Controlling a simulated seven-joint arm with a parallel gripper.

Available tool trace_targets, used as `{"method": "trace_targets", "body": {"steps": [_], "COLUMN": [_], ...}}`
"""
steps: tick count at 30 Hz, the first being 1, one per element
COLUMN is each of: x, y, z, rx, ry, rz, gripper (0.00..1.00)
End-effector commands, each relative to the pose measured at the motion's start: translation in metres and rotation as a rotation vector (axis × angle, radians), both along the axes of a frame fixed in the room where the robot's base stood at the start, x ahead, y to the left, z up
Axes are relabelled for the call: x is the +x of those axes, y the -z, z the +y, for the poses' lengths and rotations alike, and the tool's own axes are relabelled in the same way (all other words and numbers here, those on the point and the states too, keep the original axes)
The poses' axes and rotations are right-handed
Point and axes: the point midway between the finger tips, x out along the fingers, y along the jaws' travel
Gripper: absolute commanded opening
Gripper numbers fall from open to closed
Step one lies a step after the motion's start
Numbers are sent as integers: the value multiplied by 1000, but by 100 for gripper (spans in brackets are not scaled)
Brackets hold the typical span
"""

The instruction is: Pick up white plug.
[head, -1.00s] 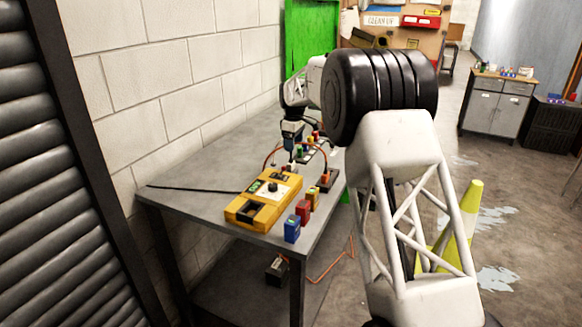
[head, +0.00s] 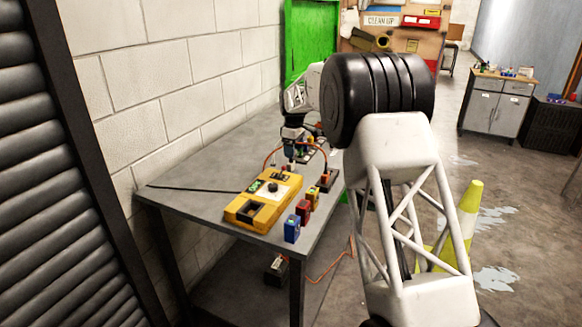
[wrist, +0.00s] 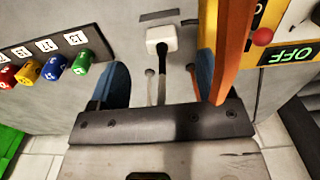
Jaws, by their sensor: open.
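The white plug (wrist: 161,38) lies on the grey tabletop (wrist: 120,30) in the wrist view, with a black cable running from it toward my gripper. In the head view my gripper (head: 290,153) points down low over the table, behind the yellow box (head: 264,200). I cannot make out the plug clearly in the head view.
The yellow box, marked OFF (wrist: 291,54), is close on the right. A numbered strip with coloured knobs (wrist: 54,68) is on the left. Several small blocks, including a blue one (head: 292,229), line the table's right edge.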

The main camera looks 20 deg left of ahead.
Motion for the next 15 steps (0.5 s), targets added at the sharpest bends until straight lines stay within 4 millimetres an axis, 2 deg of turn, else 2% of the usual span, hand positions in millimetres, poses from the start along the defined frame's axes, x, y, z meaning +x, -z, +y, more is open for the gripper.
{"method": "trace_targets", "body": {"steps": [15], "x": [0], "y": [48], "z": [0], "rx": [-1], "ry": [0], "rz": [1], "gripper": [72]}}
